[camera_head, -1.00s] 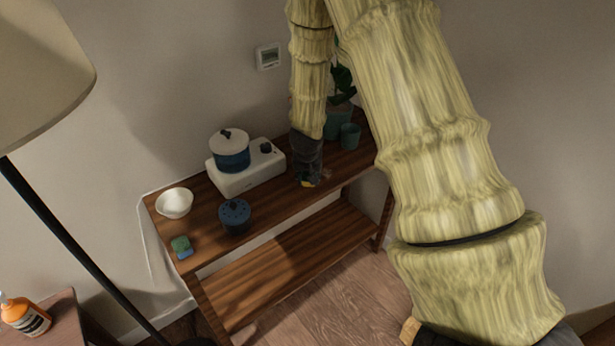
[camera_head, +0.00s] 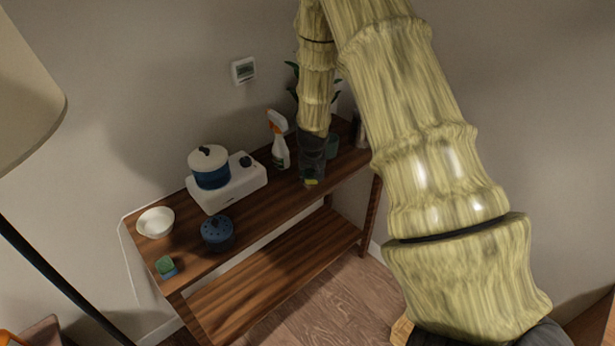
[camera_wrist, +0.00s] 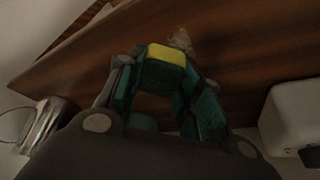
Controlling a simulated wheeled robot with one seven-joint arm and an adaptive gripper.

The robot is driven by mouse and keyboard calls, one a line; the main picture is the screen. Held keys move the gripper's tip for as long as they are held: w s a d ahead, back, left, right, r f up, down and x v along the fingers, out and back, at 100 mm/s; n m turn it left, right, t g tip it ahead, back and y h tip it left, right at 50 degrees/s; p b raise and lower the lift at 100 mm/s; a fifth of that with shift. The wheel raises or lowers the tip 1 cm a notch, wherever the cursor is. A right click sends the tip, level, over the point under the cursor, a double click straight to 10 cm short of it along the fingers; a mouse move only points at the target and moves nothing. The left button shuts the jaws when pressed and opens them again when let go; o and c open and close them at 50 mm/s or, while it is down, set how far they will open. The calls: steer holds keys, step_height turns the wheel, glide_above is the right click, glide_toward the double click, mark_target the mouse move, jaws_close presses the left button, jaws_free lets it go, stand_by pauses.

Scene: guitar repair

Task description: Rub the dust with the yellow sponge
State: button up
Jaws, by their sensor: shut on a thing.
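My gripper (camera_head: 312,178) is over the wooden table, right of the white stove. It is shut on the yellow sponge (camera_wrist: 166,55), which shows between the fingertips in the wrist view. A small yellow part of the sponge also shows in the head view (camera_head: 312,182). It looks low at the tabletop, but I cannot tell whether it touches. The dust (camera_wrist: 182,40) is a pale patch on the wood just beyond the sponge in the wrist view. In the head view my gripper hides it.
The wooden table (camera_head: 262,223) carries a white stove (camera_head: 240,185) with a blue pot (camera_head: 211,171), a spray bottle (camera_head: 280,150), a dark blue pot (camera_head: 217,233), a white bowl (camera_head: 156,222) and a green-blue sponge (camera_head: 165,267). A metallic can (camera_wrist: 40,125) stands near my gripper.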

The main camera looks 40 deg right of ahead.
mark_target(290, 193)
steer(key=shift+d+f, duration=0.35)
steer(key=shift+d, duration=0.1)
steer(key=shift+s+a+r+p, duration=0.1)
steer(key=shift+a+r+p, duration=0.1)
steer(key=shift+p, duration=0.15)
steer(key=a, duration=0.3)
steer(key=shift+s+a+f, duration=0.1)
steer(key=shift+a+f, duration=0.1)
steer(key=shift+a, duration=0.05)
steer(key=shift+a+r+p, duration=0.15)
steer(key=shift+a+p, duration=0.2)
steer(key=shift+a, duration=0.35)
steer(key=shift+s+a, duration=0.15)
steer(key=shift+a, duration=0.25)
steer(key=shift+s+a+p, duration=0.1)
steer(key=shift+a+p, duration=0.2)
steer(key=shift+a, duration=1.15)
steer(key=shift+s+a, duration=0.15)
steer(key=shift+a, duration=0.6)
steer(key=shift+a+r+p, duration=0.25)
steer(key=shift+p, duration=0.3)
steer(key=shift+r+p, duration=0.4)
steer(key=shift+r, duration=0.35)
step_height(290, 193, up, 6)
steer(key=p, duration=0.4)
steer(key=shift+p, duration=0.35)
